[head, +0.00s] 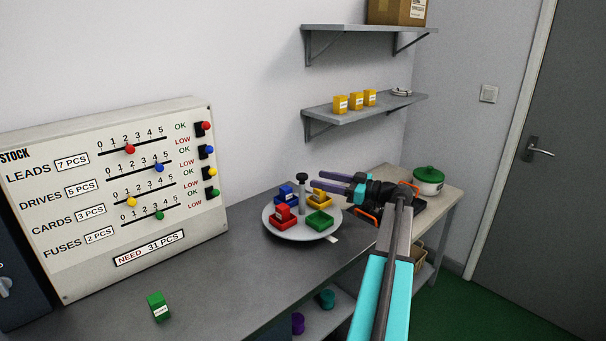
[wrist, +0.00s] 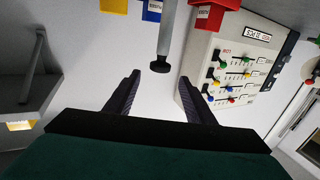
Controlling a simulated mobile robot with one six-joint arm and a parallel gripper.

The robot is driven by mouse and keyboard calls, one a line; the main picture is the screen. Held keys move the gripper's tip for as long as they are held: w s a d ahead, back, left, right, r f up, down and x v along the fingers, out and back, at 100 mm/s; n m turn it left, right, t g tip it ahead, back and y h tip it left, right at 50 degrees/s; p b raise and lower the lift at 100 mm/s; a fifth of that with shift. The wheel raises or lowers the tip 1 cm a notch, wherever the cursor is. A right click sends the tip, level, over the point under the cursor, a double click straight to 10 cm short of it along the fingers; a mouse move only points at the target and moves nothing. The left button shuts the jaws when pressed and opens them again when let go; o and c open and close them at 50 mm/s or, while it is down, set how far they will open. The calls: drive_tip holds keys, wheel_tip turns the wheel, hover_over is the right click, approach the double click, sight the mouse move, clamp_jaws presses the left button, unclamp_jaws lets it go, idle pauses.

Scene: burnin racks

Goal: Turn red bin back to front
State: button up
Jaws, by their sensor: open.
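The red bin (head: 287,226) sits on the front left of a round light grey turntable (head: 299,236), with a red labelled box (head: 282,212) in it. Red parts of the bin and box also show at the top edge of the wrist view (wrist: 212,17). The turntable has a central post with a dark knob (head: 302,177); the knob lies between and beyond my fingers in the wrist view (wrist: 160,67). My gripper (head: 318,180) is open and empty, above the turntable near the knob. Its two fingers show apart in the wrist view (wrist: 159,80).
Blue (head: 286,200), yellow (head: 328,200) and green (head: 319,221) bins share the turntable; the green one looks empty. A stock board (head: 120,190) leans at left. A wall shelf (head: 365,112) and a green-lidded pot (head: 428,181) are nearby.

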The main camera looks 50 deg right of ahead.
sight(302, 175)
drive_tip(key=p+x, duration=0.2)
drive_tip(key=x, duration=0.6)
drive_tip(key=shift+d, duration=0.1)
clamp_jaws()
